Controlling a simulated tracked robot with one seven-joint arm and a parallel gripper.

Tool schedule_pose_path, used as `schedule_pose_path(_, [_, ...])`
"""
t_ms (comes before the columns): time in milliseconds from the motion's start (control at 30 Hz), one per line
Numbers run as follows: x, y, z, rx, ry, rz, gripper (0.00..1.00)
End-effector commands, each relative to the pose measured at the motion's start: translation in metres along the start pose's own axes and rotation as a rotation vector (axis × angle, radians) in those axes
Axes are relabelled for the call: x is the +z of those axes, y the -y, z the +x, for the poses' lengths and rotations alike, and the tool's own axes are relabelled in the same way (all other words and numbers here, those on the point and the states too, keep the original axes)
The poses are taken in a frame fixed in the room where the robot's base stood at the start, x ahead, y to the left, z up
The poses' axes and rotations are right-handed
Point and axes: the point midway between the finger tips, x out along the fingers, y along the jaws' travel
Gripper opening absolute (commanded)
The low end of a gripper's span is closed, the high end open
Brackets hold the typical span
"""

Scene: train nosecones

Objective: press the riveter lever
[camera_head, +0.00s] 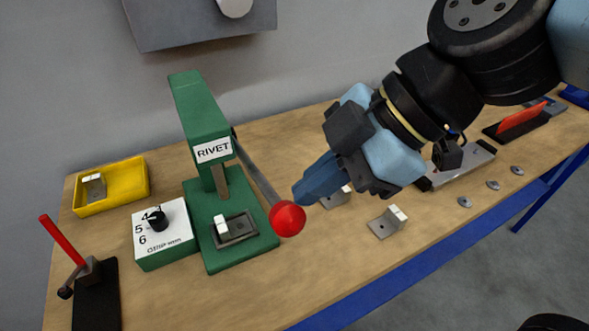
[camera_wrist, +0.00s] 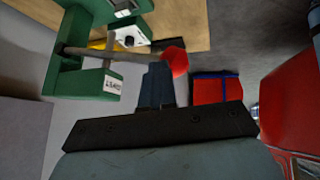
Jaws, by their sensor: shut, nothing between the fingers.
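The green riveter (camera_head: 200,120), marked RIVET, stands on the wooden workbench. Its lever (camera_head: 258,175) is a grey rod that slopes down to the right and ends in a red ball (camera_head: 287,219). A small bracket with a white block (camera_head: 221,225) sits in the grey fixture on the riveter's base. My gripper (camera_head: 304,194) is shut and empty, its blue fingers just right of and above the red ball. In the wrist view the riveter (camera_wrist: 92,80), lever (camera_wrist: 120,55) and red ball (camera_wrist: 173,62) show, the ball close beside my fingertips (camera_wrist: 158,72). I cannot tell whether they touch.
Left of the riveter are a green dial box (camera_head: 165,240), a yellow tray (camera_head: 112,187) with a bracket, and a red-handled tool (camera_head: 62,240). Another bracket (camera_head: 386,222) lies below my gripper, with several small metal pieces farther right. The bench front has a blue edge (camera_head: 400,268).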

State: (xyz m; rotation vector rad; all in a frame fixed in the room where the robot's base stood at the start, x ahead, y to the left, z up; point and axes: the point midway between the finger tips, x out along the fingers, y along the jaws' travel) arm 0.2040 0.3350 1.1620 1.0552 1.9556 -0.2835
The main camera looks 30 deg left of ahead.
Motion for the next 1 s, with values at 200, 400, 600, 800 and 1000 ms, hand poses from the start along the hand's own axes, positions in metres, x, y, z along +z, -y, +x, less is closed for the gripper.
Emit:
schedule_pose_path(200, [0.007, 0.013, 0.011, -0.042, 0.018, -0.006, 0.0])
schedule_pose_path(400, [0.002, 0.005, 0.001, -0.035, 0.014, -0.007, 0.0])
schedule_pose_path(600, [-0.008, -0.017, -0.026, -0.01, 0.002, -0.008, 0.0])
schedule_pose_path(800, [-0.004, -0.006, -0.062, -0.002, -0.001, -0.006, 0.0])
schedule_pose_path(1000, [0.001, 0.004, -0.095, 0.001, -0.001, -0.003, 0.0])
